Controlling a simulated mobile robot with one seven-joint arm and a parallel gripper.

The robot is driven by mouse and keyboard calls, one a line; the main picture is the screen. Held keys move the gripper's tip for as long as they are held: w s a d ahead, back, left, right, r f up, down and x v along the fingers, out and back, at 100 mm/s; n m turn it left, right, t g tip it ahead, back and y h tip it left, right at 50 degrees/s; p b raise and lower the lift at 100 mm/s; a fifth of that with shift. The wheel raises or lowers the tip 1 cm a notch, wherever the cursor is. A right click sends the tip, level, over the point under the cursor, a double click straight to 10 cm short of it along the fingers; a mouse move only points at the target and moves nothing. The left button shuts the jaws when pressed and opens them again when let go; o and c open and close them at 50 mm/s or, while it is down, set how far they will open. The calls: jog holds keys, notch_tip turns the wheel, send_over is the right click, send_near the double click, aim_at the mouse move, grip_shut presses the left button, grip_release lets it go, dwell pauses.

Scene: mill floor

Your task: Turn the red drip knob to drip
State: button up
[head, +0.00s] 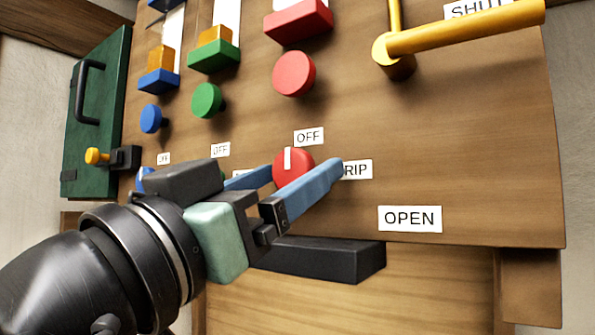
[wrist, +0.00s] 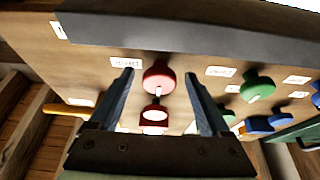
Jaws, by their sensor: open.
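The red drip knob (head: 287,168) is on the wooden panel, partly covered by my near finger. Its white pointer line stands upright toward the OFF label (head: 308,136) above it. The DRIP label (head: 358,170) is to its right, with its first letter hidden by my finger. My gripper (head: 306,168) is open, with one blue finger on each side of the knob in the picture. In the wrist view the knob (wrist: 160,74) lies between the fingertips (wrist: 159,72) with a gap on each side. I cannot tell how deep the fingers reach around it.
A plain red knob (head: 294,74) and a red slider (head: 298,21) are above. Green knob (head: 207,100) and blue knob (head: 152,118) are to the left. A yellow lever (head: 465,28) is upper right, the OPEN label (head: 410,218) lower right. A dark ledge (head: 320,258) juts out below.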

jog(key=shift+s+a+r, duration=0.1)
jog(key=shift+s, duration=0.1)
jog(key=shift+c, duration=0.4)
grip_shut()
